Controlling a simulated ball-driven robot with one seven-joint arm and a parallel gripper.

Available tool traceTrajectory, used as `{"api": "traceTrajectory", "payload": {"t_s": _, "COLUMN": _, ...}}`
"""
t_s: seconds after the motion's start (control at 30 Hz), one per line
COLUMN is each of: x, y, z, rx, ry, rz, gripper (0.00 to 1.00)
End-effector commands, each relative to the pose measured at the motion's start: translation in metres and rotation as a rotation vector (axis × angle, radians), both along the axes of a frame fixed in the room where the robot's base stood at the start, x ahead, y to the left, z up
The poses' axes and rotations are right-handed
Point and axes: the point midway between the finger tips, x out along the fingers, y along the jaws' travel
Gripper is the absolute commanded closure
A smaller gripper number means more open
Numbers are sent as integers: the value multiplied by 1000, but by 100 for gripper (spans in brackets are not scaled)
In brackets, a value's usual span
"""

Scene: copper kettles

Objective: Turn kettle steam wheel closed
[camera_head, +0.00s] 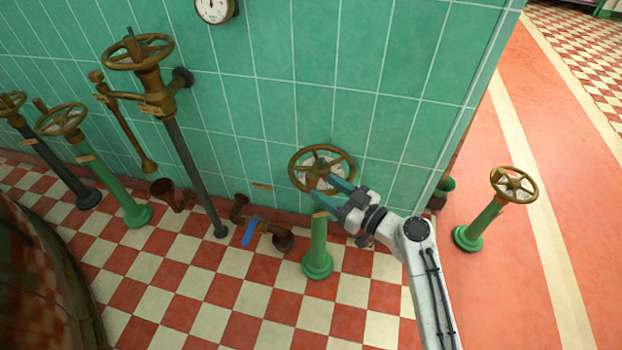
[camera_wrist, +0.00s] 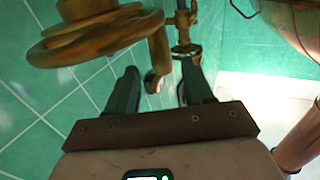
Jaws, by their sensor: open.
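A brass handwheel (camera_head: 322,150) with a pale hub stands on a green column (camera_head: 318,245) in front of the tiled wall. My gripper (camera_head: 323,190) is at the wheel's near right side, fingers pointing left, and partly covers the lower rim. In the wrist view a brass wheel (camera_wrist: 85,42) fills the upper left, above the left finger. My gripper (camera_wrist: 160,78) is open there. A brass peg-like part (camera_wrist: 160,55) shows in the gap between the fingers. I cannot tell whether it touches them. No readable label names the steam wheel.
Other brass handwheels stand left (camera_head: 138,52) and on a green post at right (camera_head: 514,184). A pipe with a blue lever (camera_head: 249,232) sits low, left of the column. A round gauge (camera_head: 214,10) hangs on the wall. The checkered floor in front is clear.

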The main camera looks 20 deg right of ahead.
Motion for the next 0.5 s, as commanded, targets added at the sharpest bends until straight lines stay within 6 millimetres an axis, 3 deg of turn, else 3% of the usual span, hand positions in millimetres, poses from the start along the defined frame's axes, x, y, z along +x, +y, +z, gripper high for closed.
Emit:
{"api": "traceTrajectory", "payload": {"t_s": 0.2, "x": 32, "y": 17, "z": 0, "rx": 0, "ry": 1, "rz": 3, "gripper": 48}}
{"api": "traceTrajectory", "payload": {"t_s": 0.5, "x": 49, "y": 26, "z": 0, "rx": 1, "ry": 0, "rz": 1, "gripper": 48}}
